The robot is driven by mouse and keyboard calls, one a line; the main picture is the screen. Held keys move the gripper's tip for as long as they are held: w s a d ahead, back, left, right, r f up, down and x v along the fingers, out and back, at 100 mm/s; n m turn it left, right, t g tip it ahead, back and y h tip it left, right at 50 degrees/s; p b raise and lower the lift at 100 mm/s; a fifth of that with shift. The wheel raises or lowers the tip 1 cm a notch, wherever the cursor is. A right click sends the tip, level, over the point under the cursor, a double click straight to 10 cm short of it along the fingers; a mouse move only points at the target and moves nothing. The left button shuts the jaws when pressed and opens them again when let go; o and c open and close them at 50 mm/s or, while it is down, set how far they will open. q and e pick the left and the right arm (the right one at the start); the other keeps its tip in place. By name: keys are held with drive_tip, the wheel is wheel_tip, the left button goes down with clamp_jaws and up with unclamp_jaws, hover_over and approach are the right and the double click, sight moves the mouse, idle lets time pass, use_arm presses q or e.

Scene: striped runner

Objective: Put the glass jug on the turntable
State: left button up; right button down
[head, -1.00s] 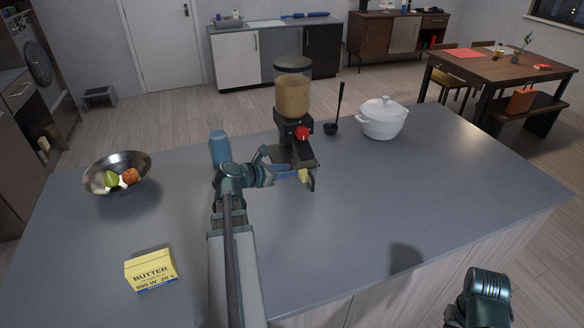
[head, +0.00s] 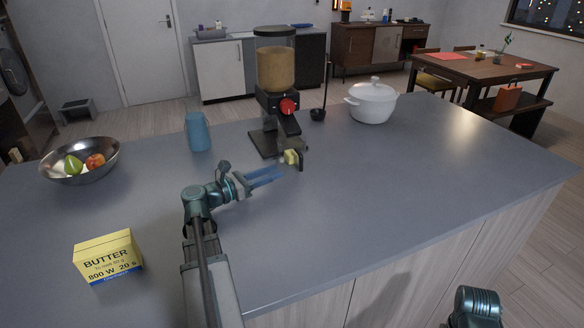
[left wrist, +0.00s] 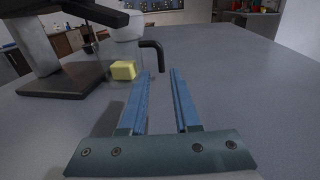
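The glass jug (left wrist: 124,46) is clear and hard to see, with a black handle (left wrist: 152,46). It stands upright by the dispenser's base, and a yellow block (left wrist: 123,70) shows through its lower part. In the head view I make out mainly the block (head: 291,157) and the handle (head: 301,160). My left gripper (head: 282,173) is open and empty, a little short of the jug. In the left wrist view its blue fingers (left wrist: 160,72) point towards the handle, which shows beyond the tips. Of my right arm only a link shows. I see no turntable.
A grain dispenser (head: 277,75) with a red knob stands behind the jug. A blue vase (head: 198,132), a metal fruit bowl (head: 100,172), a butter box (head: 108,258), a ladle (head: 318,114) and a white pot (head: 372,102) stand around the grey counter. Its right front is clear.

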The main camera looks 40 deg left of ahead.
sight(293, 155)
use_arm(q)
drive_tip(key=shift+w, duration=0.1)
drive_tip(key=x, duration=0.8)
drive_tip(key=shift+w+d, duration=0.1)
drive_tip(key=shift+w, duration=0.1)
drive_tip(key=x, duration=0.5)
drive_tip(key=shift+w, duration=0.15)
clamp_jaws()
idle(1.2)
